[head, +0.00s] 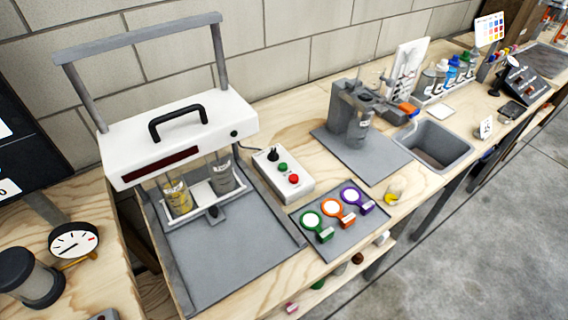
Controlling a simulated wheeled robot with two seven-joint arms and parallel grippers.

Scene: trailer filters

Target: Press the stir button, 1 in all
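A white control box (284,174) stands on the wooden bench right of the stirring machine. It carries a black knob (273,155), a green button (283,167) and a red button (294,179). No label is readable, so I cannot tell which one is the stir button. The white machine (178,130) has a black handle on top. Two clear beakers stand under it, one with yellowish contents (177,196) and one with greyish contents (222,178). Neither of my grippers is in view.
A grey mat (348,244) with green, orange and purple ringed tools lies right of the box. A grey device (352,108), a sink (436,143) and several bottles stand farther right. A dial timer (74,241) is at left. Space above the box looks clear.

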